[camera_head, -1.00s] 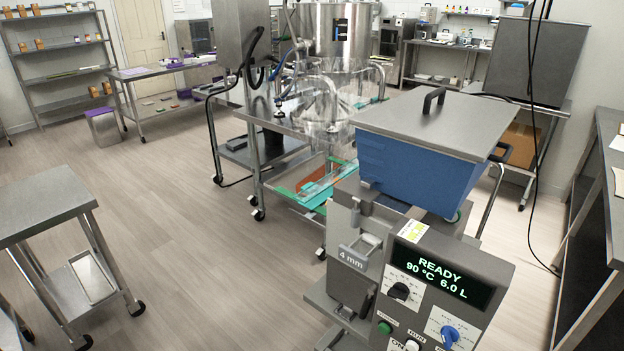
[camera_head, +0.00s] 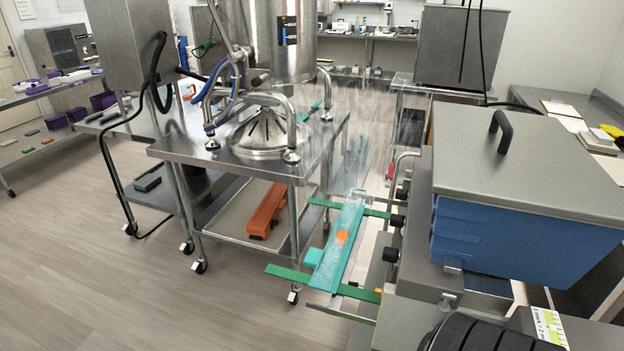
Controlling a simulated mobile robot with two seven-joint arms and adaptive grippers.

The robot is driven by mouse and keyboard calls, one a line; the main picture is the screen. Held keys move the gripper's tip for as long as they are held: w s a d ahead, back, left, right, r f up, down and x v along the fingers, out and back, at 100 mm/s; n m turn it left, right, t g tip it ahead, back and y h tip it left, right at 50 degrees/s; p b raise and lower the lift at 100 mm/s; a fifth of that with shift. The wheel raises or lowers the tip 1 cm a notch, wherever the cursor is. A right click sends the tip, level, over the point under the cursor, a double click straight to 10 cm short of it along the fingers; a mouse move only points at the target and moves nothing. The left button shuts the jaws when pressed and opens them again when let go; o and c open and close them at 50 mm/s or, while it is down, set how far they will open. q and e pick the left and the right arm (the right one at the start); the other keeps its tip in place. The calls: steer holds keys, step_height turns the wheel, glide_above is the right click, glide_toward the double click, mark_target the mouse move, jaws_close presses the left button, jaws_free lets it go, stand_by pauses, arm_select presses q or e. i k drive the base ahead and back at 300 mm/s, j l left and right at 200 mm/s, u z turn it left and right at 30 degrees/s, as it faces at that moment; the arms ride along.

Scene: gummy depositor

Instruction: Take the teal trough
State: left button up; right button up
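The teal trough (camera_head: 341,243) is a long, narrow teal channel. It lies lengthwise away from me, resting across two green bars (camera_head: 288,273) that stick out left from the depositor with the blue hopper (camera_head: 490,240). A small orange patch (camera_head: 341,237) shows on the trough near its middle. A small teal block-like part (camera_head: 313,257) shows at its left side. The far end of the trough is blurred by streaks. Neither of my grippers is in view that I can make out.
A steel cart (camera_head: 185,150) stands left of the trough, bearing a large steel vessel (camera_head: 279,40). An orange trough (camera_head: 267,211) lies on its lower shelf. A dark ribbed shape (camera_head: 490,335) is cut off at the bottom edge. Floor (camera_head: 90,270) is free at front left.

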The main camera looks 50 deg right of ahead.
mark_target(329, 272)
steer(key=i+z, duration=0.2)
steer(key=i, duration=0.45)
steer(key=i+z, duration=0.2)
steer(key=i, duration=0.45)
steer(key=i+j+z, duration=0.1)
steer(key=i+z, duration=0.15)
steer(key=i, duration=0.4)
steer(key=i+z, duration=0.2)
steer(key=z, duration=0.2)
steer(key=i+z, duration=0.2)
steer(key=z, duration=0.15)
steer(key=i+j+z, duration=0.15)
steer(key=z, duration=0.25)
steer(key=i+j+z, duration=0.15)
steer(key=z, duration=0.2)
